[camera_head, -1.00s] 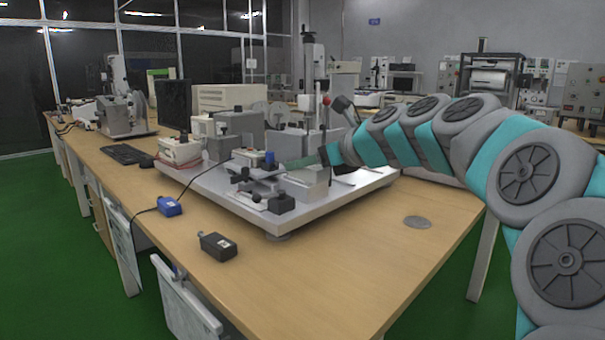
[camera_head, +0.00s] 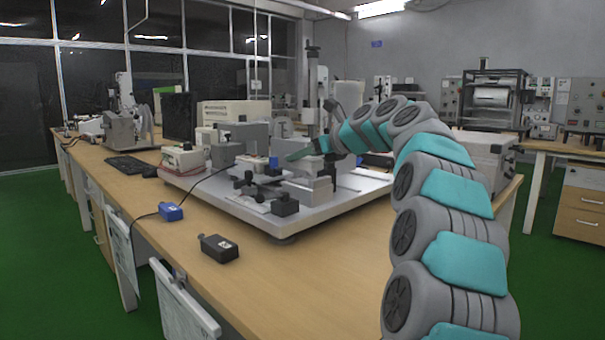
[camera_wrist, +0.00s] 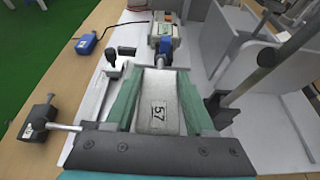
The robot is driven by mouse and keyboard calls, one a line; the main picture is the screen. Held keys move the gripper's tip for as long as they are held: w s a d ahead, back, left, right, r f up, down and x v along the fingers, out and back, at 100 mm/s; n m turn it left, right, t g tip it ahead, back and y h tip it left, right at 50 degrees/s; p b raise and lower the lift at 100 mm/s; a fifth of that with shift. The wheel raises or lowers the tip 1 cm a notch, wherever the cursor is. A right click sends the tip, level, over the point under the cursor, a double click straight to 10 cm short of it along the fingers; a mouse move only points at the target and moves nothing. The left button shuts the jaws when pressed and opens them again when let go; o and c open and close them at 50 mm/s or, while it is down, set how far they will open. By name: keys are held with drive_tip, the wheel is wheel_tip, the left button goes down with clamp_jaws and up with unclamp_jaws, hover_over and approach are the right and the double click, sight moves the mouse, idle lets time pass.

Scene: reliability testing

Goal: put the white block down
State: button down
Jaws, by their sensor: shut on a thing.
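The white block (camera_wrist: 158,95) lies between the two green fingers of my gripper (camera_wrist: 160,85) in the wrist view, with a label reading 57 on its upper face. The fingers press along its two long sides. In the head view my gripper (camera_head: 302,154) points left over the apparatus on the grey base plate (camera_head: 335,212). I cannot clearly pick out the block there, nor tell whether its underside touches anything.
A blue-topped fixture (camera_wrist: 163,35) stands just past the fingertips. A metal post (camera_wrist: 270,60) with a black clamp rises close on the right. A black box (camera_head: 219,248) and a blue box (camera_head: 171,211) lie on the wooden table (camera_head: 290,290); its front is mostly clear.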

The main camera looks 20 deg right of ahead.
sight(303, 168)
drive_tip(key=shift+w+d+f, duration=0.1)
drive_tip(key=shift+w+d, duration=0.05)
drive_tip(key=shift+w, duration=0.4)
drive_tip(key=shift+w, duration=0.1)
wheel_tip(303, 168, down, 4)
drive_tip(key=b, duration=0.6)
drive_tip(key=shift+d, duration=0.1)
drive_tip(key=shift+r, duration=0.2)
drive_tip(key=shift+r, duration=0.1)
drive_tip(key=shift+c, duration=1.3)
unclamp_jaws()
